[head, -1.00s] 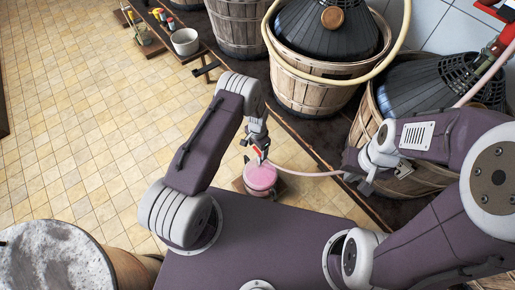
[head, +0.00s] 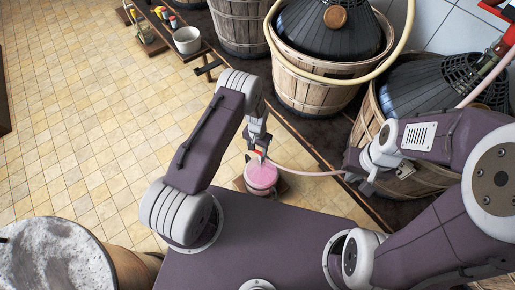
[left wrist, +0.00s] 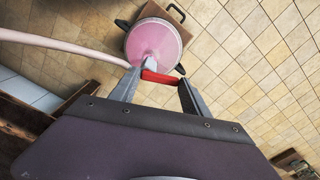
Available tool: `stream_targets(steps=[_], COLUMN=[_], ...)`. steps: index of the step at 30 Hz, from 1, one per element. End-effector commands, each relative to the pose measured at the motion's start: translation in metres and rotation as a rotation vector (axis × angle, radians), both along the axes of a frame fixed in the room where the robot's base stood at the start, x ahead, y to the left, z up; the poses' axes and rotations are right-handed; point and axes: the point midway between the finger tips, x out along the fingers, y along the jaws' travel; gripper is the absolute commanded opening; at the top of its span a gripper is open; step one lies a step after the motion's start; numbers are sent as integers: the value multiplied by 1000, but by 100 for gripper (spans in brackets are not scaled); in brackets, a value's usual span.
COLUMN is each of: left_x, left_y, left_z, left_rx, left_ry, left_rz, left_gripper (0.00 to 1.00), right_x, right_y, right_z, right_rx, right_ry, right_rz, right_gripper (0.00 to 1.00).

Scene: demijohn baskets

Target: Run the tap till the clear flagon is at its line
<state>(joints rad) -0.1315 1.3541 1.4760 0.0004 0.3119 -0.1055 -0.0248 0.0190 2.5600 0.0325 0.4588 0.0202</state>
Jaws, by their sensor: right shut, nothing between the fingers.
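The clear flagon (head: 262,180) stands below my left gripper, with pink liquid inside. In the left wrist view its round top (left wrist: 153,45) shows pink; I cannot make out its line or the exact level. A pink hose (head: 318,173) runs from the right to a red tap (left wrist: 160,77) above the flagon. My left gripper (head: 259,153) has its fingers on both sides of the red tap and appears shut on it. My right gripper (head: 360,184) is shut and empty, beside a wooden basket at the right.
Dark demijohns in wooden baskets (head: 310,92) stand along the back and right. A white bucket (head: 187,41) stands at upper left. A barrel with a pale top (head: 50,260) is at lower left. The tiled floor (head: 90,130) at left is clear.

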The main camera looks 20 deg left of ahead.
Motion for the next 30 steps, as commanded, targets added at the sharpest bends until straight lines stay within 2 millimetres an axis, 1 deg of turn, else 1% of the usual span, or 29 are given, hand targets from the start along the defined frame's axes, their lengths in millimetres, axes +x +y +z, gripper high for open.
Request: stream_targets(steps=[1,2,11,14,18,21,24,27,30], left_x=[0,0,0,1,1,1,0,0,0], left_y=[0,0,0,0,0,0,0,0,0], left_z=[0,0,1,14,47,67,82,89,91], left_rx=[0,0,0,-1,-1,-1,0,0,0], left_ry=[1,1,0,-3,-3,-3,-1,0,0], left_rz=[0,-1,-2,-2,-2,-2,-1,-1,-1], left_gripper=[70,76,76,76,76,76,76,76,76], right_x=[0,0,0,0,0,0,0,0,0], right_y=[0,0,0,0,0,0,0,0,0], right_z=[0,0,0,5,14,19,22,23,22], right_rx=[0,0,0,0,0,0,0,0,0], right_ry=[0,0,0,0,0,0,0,0,0], right_rz=[0,0,0,0,0,0,0,0,0], right_gripper=[0,0,0,0,0,0,0,0,0])
